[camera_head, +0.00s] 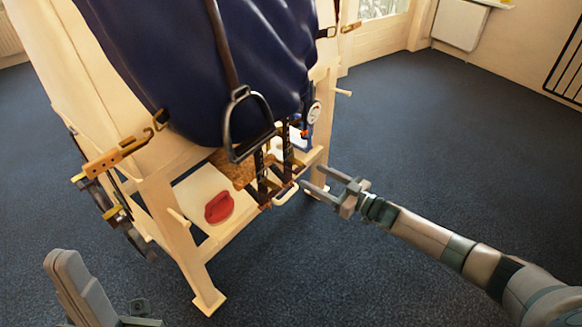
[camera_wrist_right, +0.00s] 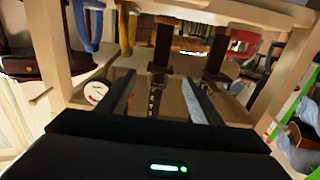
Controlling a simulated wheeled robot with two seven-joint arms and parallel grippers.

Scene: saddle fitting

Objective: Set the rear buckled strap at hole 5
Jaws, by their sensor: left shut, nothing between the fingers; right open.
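Two dark buckled straps hang below the navy saddle (camera_head: 225,55), one nearer the left (camera_head: 262,172) and one nearer the right (camera_head: 287,150). I cannot tell which is the rear one. My right gripper (camera_head: 311,178) is open and empty, just right of the straps' lower ends, pointing at them. In the right wrist view, one strap with a row of holes (camera_wrist_right: 155,98) shows between the open fingers, apparently beyond them; the other strap (camera_wrist_right: 217,52) is further right. Hole numbers are unreadable. My left gripper (camera_head: 82,288) is shut and empty at the lower left, away from the straps.
A metal stirrup (camera_head: 249,148) hangs in front of the straps. A pale wooden stand (camera_head: 182,240) carries the saddle, with a red object (camera_head: 219,208) on its shelf. A white dial (camera_head: 314,113) is behind the straps. The blue floor at right is clear.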

